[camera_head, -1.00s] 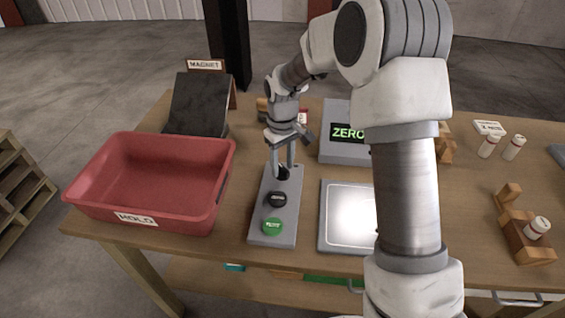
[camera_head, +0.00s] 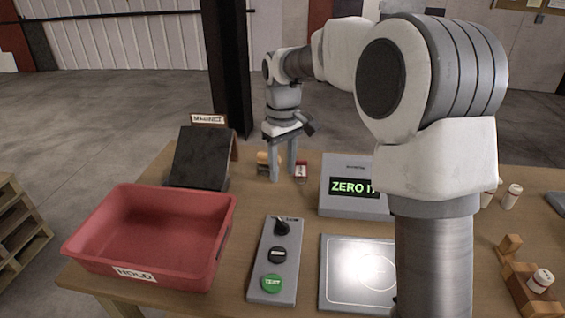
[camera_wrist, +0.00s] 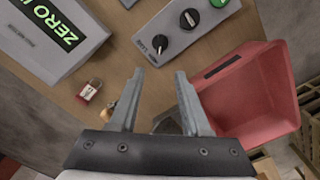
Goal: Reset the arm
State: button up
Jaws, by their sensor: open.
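My gripper (camera_head: 283,172) is open and empty. In the head view it hangs above the table, behind the grey control panel. In the wrist view its two fingers (camera_wrist: 156,100) stand apart with nothing between them. The panel also shows in the wrist view (camera_wrist: 172,22), apart from the fingers.
A red bin (camera_head: 190,277) labelled HOLD stands left. A dark slanted plate (camera_head: 203,157) stands behind it. A display box (camera_head: 352,209) and a flat plate (camera_head: 335,298) lie right of the panel. A red padlock (camera_wrist: 88,91) lies near my gripper. White bottles (camera_head: 511,196) stand far right.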

jog(key=shift+r, duration=0.35)
jog(key=s+d+r+m+t, duration=0.1)
jog(key=s+d+r, duration=0.25)
jog(key=s, duration=0.25)
jog(key=s+d+r+m+t, duration=0.1)
jog(key=s+d+r+m, duration=0.1)
jog(key=s+r, duration=0.25)
jog(key=s+d+f+m+t, duration=0.1)
jog(key=s+d+m, duration=0.1)
jog(key=s, duration=0.6)
jog(key=s+d+m+t, duration=0.2)
jog(key=s+d, duration=0.1)
jog(key=s, duration=0.5)
jog(key=shift+s+f+t+p, duration=0.3)
jog(key=shift+s+f+p, duration=0.1)
